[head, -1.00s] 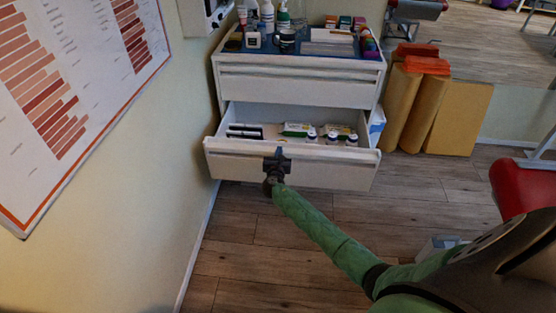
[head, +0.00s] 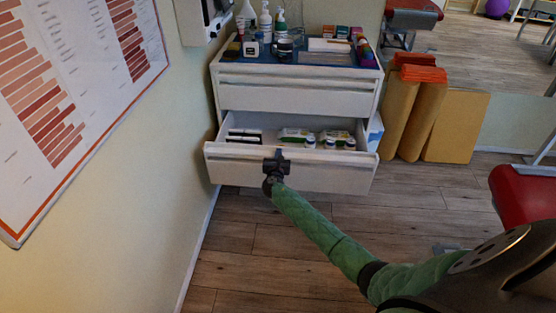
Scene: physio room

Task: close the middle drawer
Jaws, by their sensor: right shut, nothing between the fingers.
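A white drawer cabinet (head: 295,97) stands against the wall in the head view. Its middle drawer (head: 330,172) is pulled out, with dark items, boxes and small white bottles inside. The drawer above it is shut. My right gripper (head: 277,160) is at the open drawer's front, left of its middle, near the top edge. It is shut and holds nothing, and it appears to touch the front panel. The lower part of the cabinet is hidden behind the open drawer. My left gripper is not in view.
Bottles, jars and small boxes crowd the blue cabinet top (head: 300,58). A red padded seat (head: 525,193) is at the right. A wall with a chart (head: 75,100) bounds the left. The wooden floor (head: 260,255) in front is clear.

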